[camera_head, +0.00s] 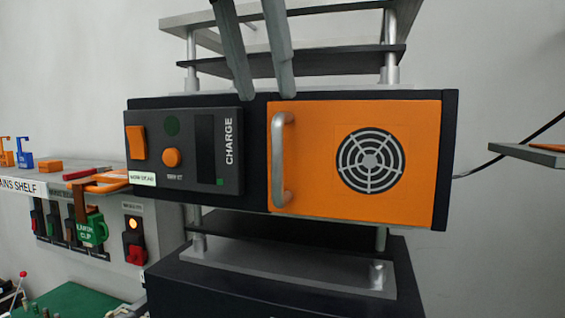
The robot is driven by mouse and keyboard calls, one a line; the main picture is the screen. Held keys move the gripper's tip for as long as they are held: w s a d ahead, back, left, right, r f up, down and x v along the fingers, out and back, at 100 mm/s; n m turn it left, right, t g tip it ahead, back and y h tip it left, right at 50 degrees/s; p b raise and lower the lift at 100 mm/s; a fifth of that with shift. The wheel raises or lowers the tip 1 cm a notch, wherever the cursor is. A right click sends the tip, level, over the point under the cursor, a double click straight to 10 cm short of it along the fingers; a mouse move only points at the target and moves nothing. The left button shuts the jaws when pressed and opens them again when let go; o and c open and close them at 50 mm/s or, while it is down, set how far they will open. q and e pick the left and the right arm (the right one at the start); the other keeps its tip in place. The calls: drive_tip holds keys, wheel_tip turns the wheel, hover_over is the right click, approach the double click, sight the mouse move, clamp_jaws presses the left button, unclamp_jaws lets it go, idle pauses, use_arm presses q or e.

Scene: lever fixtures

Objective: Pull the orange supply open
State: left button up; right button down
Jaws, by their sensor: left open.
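The orange supply (318,165) is a box front with a round grey fan grille and a vertical silver bar handle (279,160) at its left edge. Its front looks flush with the dark casing, with no gap visible. My left gripper (268,95) comes in from the top with two grey fingers, open and empty. Its tips are at the casing's top edge, just above the handle's upper end in the picture. I cannot tell its depth from the handle. My right gripper is not in view.
Left of the supply is a dark CHARGE panel (228,180) with an orange switch and knob. Shelf plates (340,62) on silver posts stand above. A labelled shelf (20,187) with clips is at left. A grey ledge (530,154) with a black cable is at right.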

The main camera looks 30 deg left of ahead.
sight(281, 155)
use_arm(q)
drive_tip(key=b+x, duration=0.2)
drive_tip(key=x, duration=0.7)
drive_tip(key=shift+w+f, duration=0.1)
drive_tip(key=shift+f, duration=0.2)
drive_tip(key=shift+w+f, duration=0.25)
drive_tip(key=shift+f, duration=0.3)
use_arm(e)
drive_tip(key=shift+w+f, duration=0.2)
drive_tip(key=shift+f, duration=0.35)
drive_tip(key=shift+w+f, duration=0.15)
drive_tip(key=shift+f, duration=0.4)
use_arm(q)
drive_tip(key=shift+c, duration=0.4)
clamp_jaws()
